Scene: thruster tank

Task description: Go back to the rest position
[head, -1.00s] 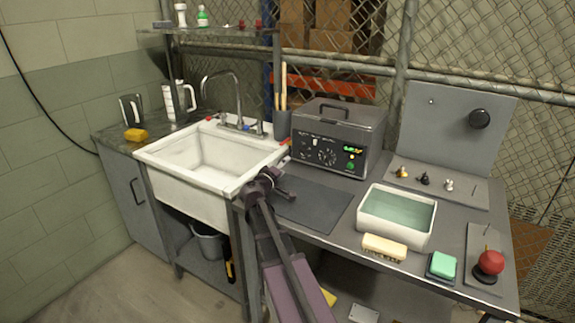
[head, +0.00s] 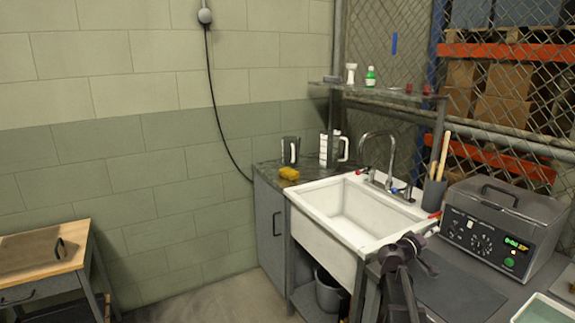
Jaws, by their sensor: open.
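My gripper (head: 419,250) shows in the head view at the lower right, on the end of my dark arm. It is open, and I see nothing between its fingers. It appears in front of the right front corner of the white sink (head: 322,234), close to the dark mat (head: 455,299) on the bench. The picture does not show clearly how high it is above the bench.
A grey ultrasonic cleaner (head: 497,225) with a lit display stands right of the sink. A faucet (head: 377,155) rises behind the basin. A yellow sponge (head: 289,173) lies on the left counter. A wooden-topped table (head: 70,258) stands at the far left, with open floor between.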

